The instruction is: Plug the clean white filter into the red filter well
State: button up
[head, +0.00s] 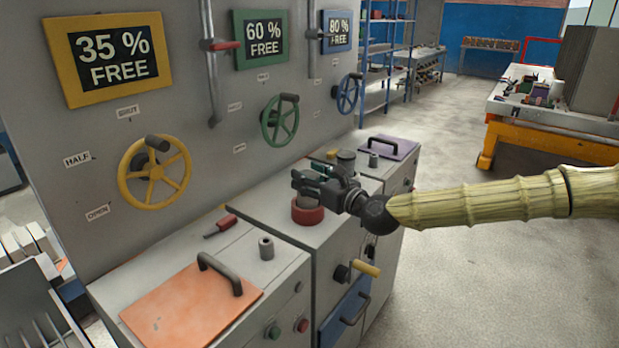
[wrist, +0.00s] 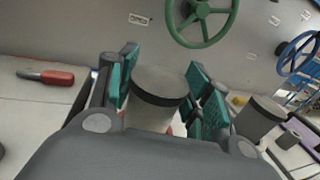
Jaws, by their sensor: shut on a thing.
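My gripper (head: 308,182) is over the red filter well (head: 308,214), a round red ring on the middle cabinet. In the wrist view, its teal-padded fingers (wrist: 162,78) are closed on both sides of a pale filter (wrist: 150,112) with a dark rim and a grey top. The filter looks roughly upright. In the head view the gripper hides most of it. A little red shows below it in the wrist view. I cannot tell how far down in the well the filter sits.
A second, greyer cylinder (head: 346,159) stands behind the gripper; it also shows in the wrist view (wrist: 258,118). A red-handled tool (head: 220,227) and a small grey cylinder (head: 266,247) lie toward the front left. The green handwheel (head: 280,121) is on the wall behind.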

jog(key=shift+f+b, duration=0.65)
jog(key=shift+f, duration=0.05)
jog(key=o, duration=1.5)
jog(key=shift+s, duration=0.1)
jog(key=v, duration=1.2)
jog(key=shift+d, duration=0.1)
